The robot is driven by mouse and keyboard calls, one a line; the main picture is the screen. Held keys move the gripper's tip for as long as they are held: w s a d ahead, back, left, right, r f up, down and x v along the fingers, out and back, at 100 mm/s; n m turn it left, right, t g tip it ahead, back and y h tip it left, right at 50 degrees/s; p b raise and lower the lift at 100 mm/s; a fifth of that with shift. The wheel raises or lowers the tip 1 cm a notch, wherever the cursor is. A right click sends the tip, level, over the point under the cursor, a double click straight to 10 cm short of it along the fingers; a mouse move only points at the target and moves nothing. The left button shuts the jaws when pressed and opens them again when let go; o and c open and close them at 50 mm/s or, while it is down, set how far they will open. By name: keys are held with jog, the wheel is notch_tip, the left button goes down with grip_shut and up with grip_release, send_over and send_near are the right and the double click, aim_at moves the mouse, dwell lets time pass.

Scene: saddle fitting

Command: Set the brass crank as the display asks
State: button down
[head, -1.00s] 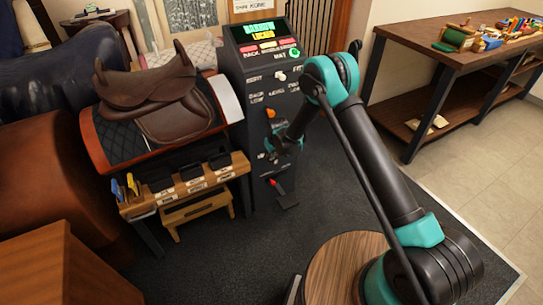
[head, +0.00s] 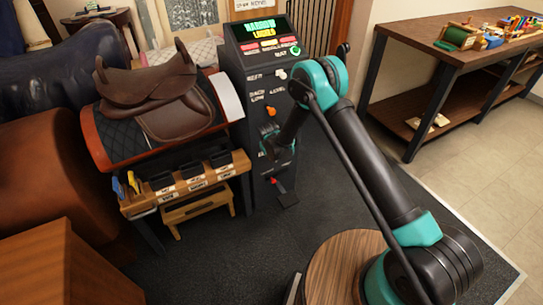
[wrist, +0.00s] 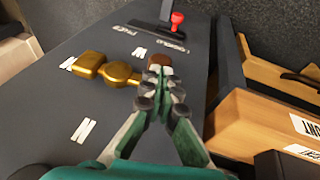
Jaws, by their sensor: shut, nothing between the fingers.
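The brass crank (wrist: 120,76) lies on the dark front of the console in the wrist view. It has a square brass hub on the left, and its arm points right to a brown knob (wrist: 158,60). My gripper (wrist: 160,80) is shut with its fingertips at the knob; I cannot tell if they touch it. Nothing shows between the fingers. White marks surround the crank. In the head view my gripper (head: 270,150) is at the console's lower front and hides the crank. The display (head: 262,29) shows two lines of green and yellow text, too blurred to read surely.
The console (head: 240,110) also has an orange knob (head: 271,112) and a red-tipped lever (wrist: 176,20) low down. A wooden rack (head: 190,184) with labelled slots stands close beside it, under the saddle (head: 150,90). A workbench (head: 450,60) is at the back right.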

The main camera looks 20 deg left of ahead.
notch_tip(320, 180, down, 8)
jog(key=shift+w+d+f+t+h, duration=0.15)
jog(key=shift+w+t+h, duration=0.15)
jog(key=shift+t, duration=0.1)
dwell(0.6)
dwell(1.4)
